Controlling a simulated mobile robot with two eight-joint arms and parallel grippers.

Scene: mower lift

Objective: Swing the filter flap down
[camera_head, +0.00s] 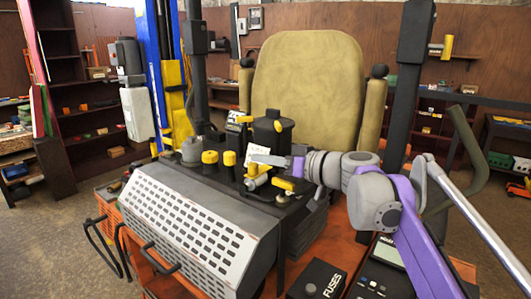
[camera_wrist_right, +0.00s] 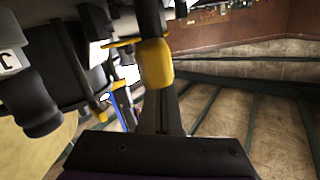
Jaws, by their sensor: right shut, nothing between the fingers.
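The perforated light grey panel (camera_head: 195,225), which looks like the filter flap, slopes down toward the front left of the machine. A black bar handle (camera_head: 160,258) sits at its lower edge. My right gripper (camera_head: 268,160) reaches in from the right on its purple and grey arm. It is shut and empty, above the black engine top, behind and right of the panel and apart from its handle. In the right wrist view its dark fingers (camera_wrist_right: 165,112) point toward a yellow-capped part (camera_wrist_right: 156,65); I cannot tell if they touch it. The left gripper is out of view.
Yellow knobs (camera_head: 210,158) and a black canister (camera_head: 272,128) crowd the engine top. The tan seat (camera_head: 305,85) stands behind. A fuse box (camera_head: 318,280) is at the front, and a grey lever (camera_head: 475,215) rises at right.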

